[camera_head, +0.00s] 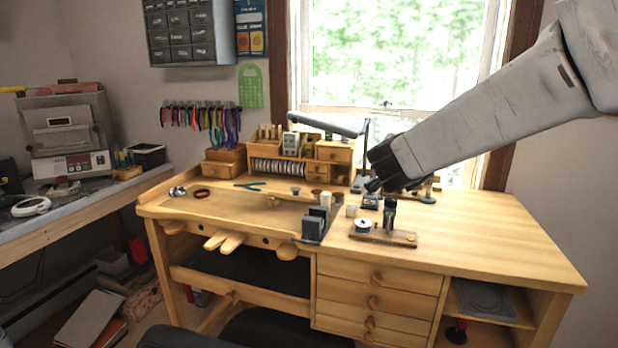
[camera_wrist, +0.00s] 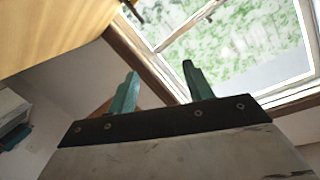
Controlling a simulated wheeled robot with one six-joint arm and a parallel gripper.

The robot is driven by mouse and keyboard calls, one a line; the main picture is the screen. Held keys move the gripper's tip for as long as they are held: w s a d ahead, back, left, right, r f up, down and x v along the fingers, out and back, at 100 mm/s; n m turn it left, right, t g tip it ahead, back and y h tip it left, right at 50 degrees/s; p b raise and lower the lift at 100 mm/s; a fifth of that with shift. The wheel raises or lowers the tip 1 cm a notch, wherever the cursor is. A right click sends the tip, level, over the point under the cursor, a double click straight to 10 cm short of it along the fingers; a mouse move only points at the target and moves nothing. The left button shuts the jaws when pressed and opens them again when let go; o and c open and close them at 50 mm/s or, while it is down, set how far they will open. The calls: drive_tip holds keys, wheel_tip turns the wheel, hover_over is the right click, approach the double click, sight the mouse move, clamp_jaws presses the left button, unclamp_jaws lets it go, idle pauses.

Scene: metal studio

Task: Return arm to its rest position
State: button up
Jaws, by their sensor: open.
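My arm reaches in from the upper right in the head view. My gripper (camera_head: 372,186) hangs over the back of the wooden workbench (camera_head: 500,240), in front of the window. Its fingertips are small and partly lost against the small tools behind them. In the wrist view my gripper (camera_wrist: 158,78) shows two green fingers standing well apart with nothing between them. The window and wall lie beyond the fingers, and the bench top (camera_wrist: 50,30) fills the upper left.
A small wooden stand with a spool (camera_head: 385,236) and a dark block holder (camera_head: 316,222) stand on the bench below my gripper. A wooden organizer (camera_head: 285,160) and a lamp arm (camera_head: 325,124) are left of it. The bench's right side is clear.

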drive_tip(key=s+a+f+n+g+y, duration=0.1)
drive_tip(key=s+a+n+g+y, duration=0.15)
drive_tip(key=s+n+y, duration=0.4)
drive_tip(key=s+a+f+n+g+y, duration=0.1)
drive_tip(key=s+a+n+y, duration=0.25)
drive_tip(key=s, duration=0.65)
drive_tip(key=s+d+f+g+h, duration=0.1)
drive_tip(key=s+d+f+g, duration=0.2)
drive_tip(key=s, duration=0.5)
drive_tip(key=s+d+f+g+h, duration=0.1)
drive_tip(key=s+d+f+g, duration=0.2)
drive_tip(key=s, duration=0.6)
drive_tip(key=s+d+f+g, duration=0.3)
drive_tip(key=s, duration=0.5)
drive_tip(key=shift+s+f+n+h, duration=0.2)
drive_tip(key=shift+f+n+h, duration=0.05)
drive_tip(key=shift+n+h, duration=0.15)
